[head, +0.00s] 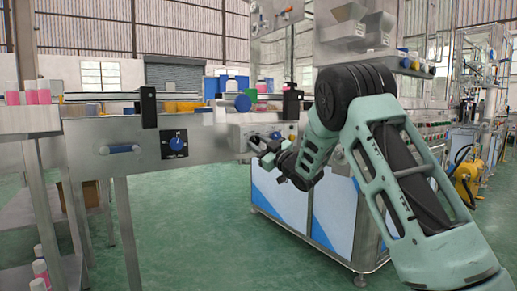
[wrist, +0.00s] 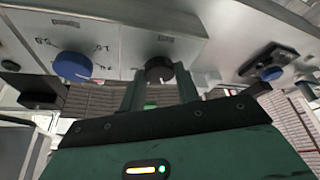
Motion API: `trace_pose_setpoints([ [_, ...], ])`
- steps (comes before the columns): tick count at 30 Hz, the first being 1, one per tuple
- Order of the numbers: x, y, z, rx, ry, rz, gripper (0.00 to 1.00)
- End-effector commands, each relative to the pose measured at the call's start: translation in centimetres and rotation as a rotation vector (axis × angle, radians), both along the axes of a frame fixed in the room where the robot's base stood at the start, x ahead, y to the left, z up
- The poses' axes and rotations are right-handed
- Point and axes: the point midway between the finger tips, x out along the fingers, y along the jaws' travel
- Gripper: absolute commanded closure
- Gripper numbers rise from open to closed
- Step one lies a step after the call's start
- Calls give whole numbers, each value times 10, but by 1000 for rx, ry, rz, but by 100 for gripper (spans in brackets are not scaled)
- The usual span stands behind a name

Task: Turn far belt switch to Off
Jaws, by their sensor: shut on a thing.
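My gripper (head: 262,146) is at the front of the grey metal control panel (head: 240,133) on the belt's right end. In the wrist view its two fingers (wrist: 160,82) are closed on the sides of a round black knob (wrist: 158,68) on that panel. This knob appears to be the far belt switch, but its label is too small to read and its setting cannot be told. In the head view the gripper hides most of the knob.
A blue knob (wrist: 72,67) sits beside the held knob on the panel. Another blue switch on a black plate (head: 175,143) is on the belt's front face. Pink-banded cans (head: 38,92) stand at the left. Open green floor lies in front.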

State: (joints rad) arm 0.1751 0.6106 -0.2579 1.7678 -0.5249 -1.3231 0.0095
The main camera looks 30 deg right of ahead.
Motion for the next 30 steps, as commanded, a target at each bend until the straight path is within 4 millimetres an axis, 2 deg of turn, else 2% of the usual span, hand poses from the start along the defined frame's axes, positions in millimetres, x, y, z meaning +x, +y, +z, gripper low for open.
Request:
trace_pose_setpoints([
  [6, 0, -1, -1, -177, -4, 0, 91],
  [15, 0, -2, -1, -340, -9, 1, 91],
  [30, 0, -2, 0, -404, -10, 1, 91],
])
